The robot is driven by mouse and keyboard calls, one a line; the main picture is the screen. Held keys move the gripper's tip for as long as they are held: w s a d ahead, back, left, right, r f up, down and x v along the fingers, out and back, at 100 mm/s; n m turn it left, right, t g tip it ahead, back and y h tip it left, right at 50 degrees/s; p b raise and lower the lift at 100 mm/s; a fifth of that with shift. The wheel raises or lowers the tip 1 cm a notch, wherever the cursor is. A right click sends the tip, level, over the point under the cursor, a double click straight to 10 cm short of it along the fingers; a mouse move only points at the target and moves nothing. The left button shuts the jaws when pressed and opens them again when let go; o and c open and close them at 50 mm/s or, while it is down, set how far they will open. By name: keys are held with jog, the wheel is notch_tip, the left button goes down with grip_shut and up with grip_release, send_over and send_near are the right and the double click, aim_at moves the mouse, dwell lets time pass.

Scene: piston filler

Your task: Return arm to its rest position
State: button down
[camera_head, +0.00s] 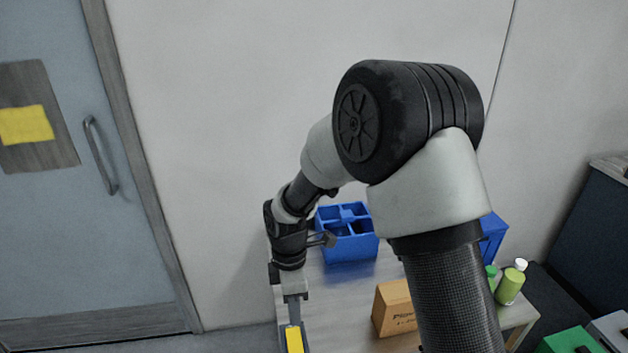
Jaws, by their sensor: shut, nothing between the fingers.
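My arm fills the middle of the head view, with its large black elbow joint high up. The forearm reaches down and to the left, and the wrist bends straight down. My gripper (294,308) points down at the lower left of the arm, over or in front of the table's left edge. It looks narrow and shut, with nothing seen held. A yellow strip (293,340) with dark edges shows at its lower end at the picture's bottom. I cannot tell if the strip belongs to the gripper.
A table (345,302) bears a blue divided bin (350,248) and a brown box (390,308). Another blue bin (492,235) is partly hidden by my arm. A green bottle (510,283) with a white cap stands at right. A door (90,230) is at left.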

jog(key=s+d+r+m+t+p, duration=0.15)
jog(key=d+r+m, duration=0.3)
jog(key=r, duration=0.45)
jog(key=d+r+m+t, duration=0.2)
jog(key=d+r+m, duration=0.3)
jog(key=r, duration=0.4)
jog(key=s+d+r+m+t+p, duration=0.2)
jog(key=s+d+r+m+t, duration=0.1)
jog(key=s+d+r+m, duration=0.8)
jog(key=shift+s+r, duration=0.95)
jog(key=shift+d+t, duration=0.1)
jog(key=shift+t, duration=0.15)
